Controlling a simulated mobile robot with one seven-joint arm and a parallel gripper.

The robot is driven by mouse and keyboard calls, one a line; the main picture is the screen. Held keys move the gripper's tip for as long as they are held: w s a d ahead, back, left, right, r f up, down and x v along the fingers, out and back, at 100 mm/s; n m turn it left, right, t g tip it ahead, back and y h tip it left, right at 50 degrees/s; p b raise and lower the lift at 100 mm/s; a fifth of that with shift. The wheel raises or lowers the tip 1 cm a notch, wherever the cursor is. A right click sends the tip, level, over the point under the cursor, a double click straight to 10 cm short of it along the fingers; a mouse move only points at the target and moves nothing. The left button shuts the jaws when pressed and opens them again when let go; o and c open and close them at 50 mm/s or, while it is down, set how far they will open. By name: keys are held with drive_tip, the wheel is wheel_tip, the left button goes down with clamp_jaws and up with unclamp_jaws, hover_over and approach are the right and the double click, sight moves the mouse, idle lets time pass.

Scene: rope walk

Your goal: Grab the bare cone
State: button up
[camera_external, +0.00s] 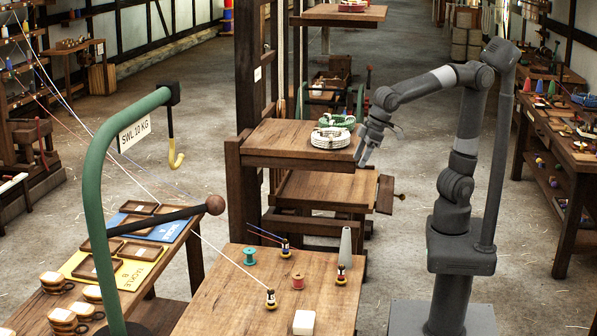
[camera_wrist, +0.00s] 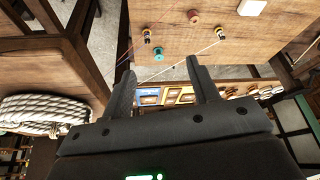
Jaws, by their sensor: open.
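A plain grey cone (camera_external: 345,245) stands upright on the near wooden table (camera_external: 225,305), towards its right back side, with nothing wound on it. I cannot make it out in the wrist view. My gripper (camera_external: 363,158) is open and empty, in the air above and behind the cone, by the rope-laden stand. In the wrist view its two fingers (camera_wrist: 160,68) are spread apart with nothing between them.
Near the cone are a red spool (camera_external: 298,281), a teal spool (camera_external: 249,256), several small dark-and-yellow bobbins, some with cords, and a white block (camera_external: 304,322). A coiled white rope (camera_external: 330,138) lies on the stand. Coloured cones (camera_external: 540,86) stand on the right bench.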

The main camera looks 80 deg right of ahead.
drive_tip(key=a, duration=0.3)
approach(347, 228)
drive_tip(key=x, duration=0.6)
drive_tip(key=shift+s+a+f, duration=0.1)
drive_tip(key=shift+s+a, duration=0.05)
drive_tip(key=shift+a, duration=0.15)
drive_tip(key=shift+d+x, duration=0.2)
drive_tip(key=shift+x, duration=1.35)
drive_tip(key=shift+d+x, duration=0.15)
drive_tip(key=shift+x, duration=1.35)
clamp_jaws()
